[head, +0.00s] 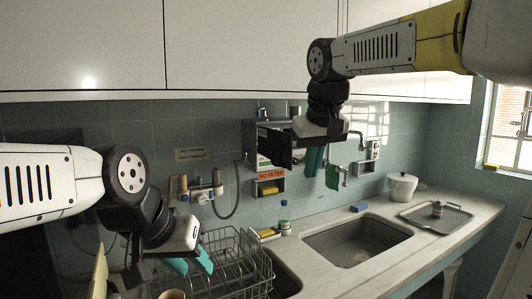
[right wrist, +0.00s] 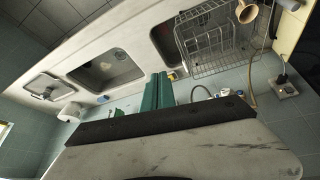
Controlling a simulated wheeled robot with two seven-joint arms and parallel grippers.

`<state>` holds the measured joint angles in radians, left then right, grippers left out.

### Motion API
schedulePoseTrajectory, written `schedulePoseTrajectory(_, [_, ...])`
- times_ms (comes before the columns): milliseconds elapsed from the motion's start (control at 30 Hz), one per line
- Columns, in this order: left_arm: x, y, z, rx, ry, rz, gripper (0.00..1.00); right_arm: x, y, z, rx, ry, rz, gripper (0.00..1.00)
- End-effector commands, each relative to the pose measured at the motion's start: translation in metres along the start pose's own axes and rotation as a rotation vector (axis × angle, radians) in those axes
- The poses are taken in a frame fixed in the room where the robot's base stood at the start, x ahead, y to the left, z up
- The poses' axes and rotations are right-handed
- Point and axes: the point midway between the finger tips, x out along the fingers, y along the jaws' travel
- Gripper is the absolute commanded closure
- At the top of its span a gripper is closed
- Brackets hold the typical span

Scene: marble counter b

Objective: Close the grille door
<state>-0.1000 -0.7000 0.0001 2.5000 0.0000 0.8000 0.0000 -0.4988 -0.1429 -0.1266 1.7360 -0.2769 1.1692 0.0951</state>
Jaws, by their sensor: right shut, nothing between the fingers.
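I cannot make out a grille door for certain in either view. A window (head: 509,128) with a pale frame shows at the right edge of the head view, cut off by the picture. My right gripper (head: 314,165) hangs from the raised right arm in front of the tiled back wall, above the counter. Its teal fingers are shut together and empty; they also show in the right wrist view (right wrist: 158,92). My left gripper (head: 190,268) is low at the left, over the wire dish rack. Its teal fingers look apart, with nothing seen between them.
A wire dish rack (head: 232,276) stands at the left of the counter (head: 400,262). White cupboards (head: 240,45) hang above. Wall fittings (head: 203,188) and a hose are behind.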

Motion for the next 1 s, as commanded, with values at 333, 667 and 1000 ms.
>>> schedulePoseTrajectory(333, [0.000, 0.000, 0.000, 0.000, 0.000, 0.000, 0.64, -0.015, -0.092, -0.143, -0.145, -0.005, 0.239, 1.00])
schedulePoseTrajectory(667, [0.000, 0.000, 0.000, 0.000, 0.000, 0.000, 0.64, -0.020, -0.128, -0.167, -0.162, 0.018, 0.320, 1.00])
schedulePoseTrajectory(1000, [0.000, 0.000, 0.000, 0.000, 0.000, 0.000, 0.64, 0.041, -0.107, -0.169, -0.162, 0.015, 0.320, 1.00])
